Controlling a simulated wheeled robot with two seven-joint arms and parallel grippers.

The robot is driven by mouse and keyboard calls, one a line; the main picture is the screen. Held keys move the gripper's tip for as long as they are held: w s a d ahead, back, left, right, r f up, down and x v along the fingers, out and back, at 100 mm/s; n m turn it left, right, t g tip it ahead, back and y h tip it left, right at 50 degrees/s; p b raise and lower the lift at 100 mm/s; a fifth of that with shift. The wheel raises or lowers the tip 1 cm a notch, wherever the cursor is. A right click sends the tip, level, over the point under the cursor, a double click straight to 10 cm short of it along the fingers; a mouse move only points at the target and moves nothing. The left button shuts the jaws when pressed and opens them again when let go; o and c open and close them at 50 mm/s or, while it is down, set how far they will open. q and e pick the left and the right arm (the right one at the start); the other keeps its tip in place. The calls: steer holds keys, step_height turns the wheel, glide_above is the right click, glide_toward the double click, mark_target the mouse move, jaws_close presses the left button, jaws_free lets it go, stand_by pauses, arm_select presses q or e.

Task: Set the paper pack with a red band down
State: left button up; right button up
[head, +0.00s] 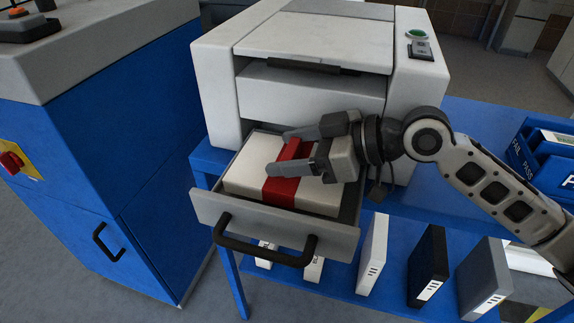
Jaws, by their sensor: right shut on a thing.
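The white paper pack with a red band (245,180) lies level within the open drawer (284,229) of a grey-white printer (310,90). My right gripper (279,152) reaches in from the right, over the pack's top at the red band. Its two fingers are spread apart with the band between them, and it is shut on the pack. The gripper hides the pack's far right part. Whether the pack's underside touches the drawer floor cannot be seen. My left gripper is not in view.
The drawer has a black handle (262,252) in front. The printer stands on a blue table (455,215) with several binders on the shelf below. A blue cabinet (95,180) is at left. Blue bins (545,165) stand at the right.

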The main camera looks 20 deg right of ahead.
steer(key=shift+s+f, duration=0.1)
steer(key=shift+f, duration=0.65)
steer(key=shift+s+r, duration=0.1)
steer(key=shift+r, duration=0.1)
steer(key=o, duration=0.9)
steer(key=shift+f, duration=0.1)
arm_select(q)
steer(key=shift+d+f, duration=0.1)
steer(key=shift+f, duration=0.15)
arm_select(e)
steer(key=shift+o, duration=0.2)
steer(key=shift+d, duration=0.1)
steer(key=shift+s+d, duration=0.15)
steer(key=shift+d, duration=0.2)
steer(key=b+v, duration=0.3)
steer(key=v, duration=0.6)
steer(key=shift+s+d+r, duration=0.2)
steer(key=shift+r, duration=0.05)
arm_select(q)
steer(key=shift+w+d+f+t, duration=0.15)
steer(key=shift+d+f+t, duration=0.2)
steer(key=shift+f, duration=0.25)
arm_select(e)
steer(key=shift+v, duration=0.75)
steer(key=shift+s, duration=0.1)
